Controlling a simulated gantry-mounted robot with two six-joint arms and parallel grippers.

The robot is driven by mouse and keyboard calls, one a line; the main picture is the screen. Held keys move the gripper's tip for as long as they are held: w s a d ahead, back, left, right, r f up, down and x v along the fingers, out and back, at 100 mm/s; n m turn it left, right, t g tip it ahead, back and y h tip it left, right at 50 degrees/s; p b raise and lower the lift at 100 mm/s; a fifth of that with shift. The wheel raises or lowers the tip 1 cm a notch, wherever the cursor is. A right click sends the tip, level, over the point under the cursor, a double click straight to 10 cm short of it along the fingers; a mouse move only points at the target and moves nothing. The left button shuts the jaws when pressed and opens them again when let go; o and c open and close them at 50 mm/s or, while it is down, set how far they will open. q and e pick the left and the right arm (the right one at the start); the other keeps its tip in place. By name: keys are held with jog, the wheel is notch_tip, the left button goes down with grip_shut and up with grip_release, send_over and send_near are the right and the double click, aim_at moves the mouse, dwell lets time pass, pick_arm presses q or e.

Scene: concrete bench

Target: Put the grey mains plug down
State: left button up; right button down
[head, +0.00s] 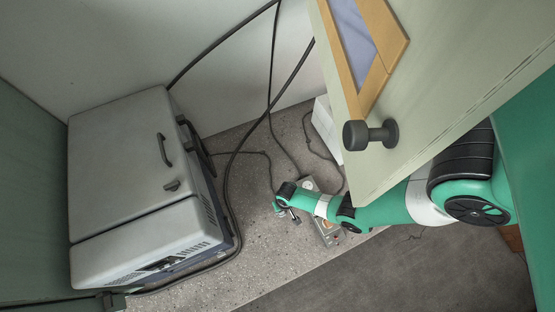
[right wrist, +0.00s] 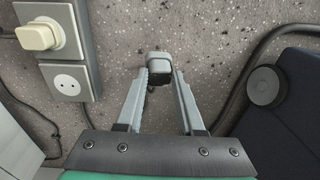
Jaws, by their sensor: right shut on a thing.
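My right gripper (right wrist: 160,82) is shut on the grey mains plug (right wrist: 160,58), which sits between its fingertips in the right wrist view. The speckled bench is behind the plug; I cannot tell whether the plug touches it. In the head view the right gripper (head: 288,213) is over the bench, left of the socket strip (head: 327,230), and the plug is too small to make out. In the right wrist view the grey socket strip (right wrist: 88,45) lies at the upper left, with a cream plug (right wrist: 38,36) in one socket and an empty socket (right wrist: 69,81) below. My left gripper is not in view.
A large grey appliance (head: 135,165) stands at the left. A pale door (head: 450,75) with a dark knob (head: 368,134) hangs over the right arm. Dark cables (head: 234,160) run across the wall and bench. Bare bench (head: 262,255) lies near the front edge.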

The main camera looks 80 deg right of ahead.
jog(key=f, duration=0.1)
jog(key=w+d+f+b, duration=0.1)
jog(key=f+b, duration=0.1)
jog(key=f, duration=0.1)
jog(key=shift+w+d, duration=0.2)
jog(key=shift+d, duration=0.2)
jog(key=shift+w+d+r, duration=0.1)
jog(key=shift+d, duration=0.05)
jog(key=f+b, duration=0.4)
jog(key=shift+w+d+f, duration=0.15)
jog(key=shift+w+d, duration=0.1)
jog(key=shift+d, duration=0.05)
jog(key=shift+r, duration=0.2)
jog(key=shift+c, duration=1.8)
grip_release()
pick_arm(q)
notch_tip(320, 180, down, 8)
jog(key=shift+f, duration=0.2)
pick_arm(e)
jog(key=shift+r, duration=0.1)
pick_arm(q)
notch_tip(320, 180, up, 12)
jog(key=p, duration=1.2)
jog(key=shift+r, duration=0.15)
pick_arm(e)
notch_tip(320, 180, up, 12)
jog(key=shift+s, duration=0.4)
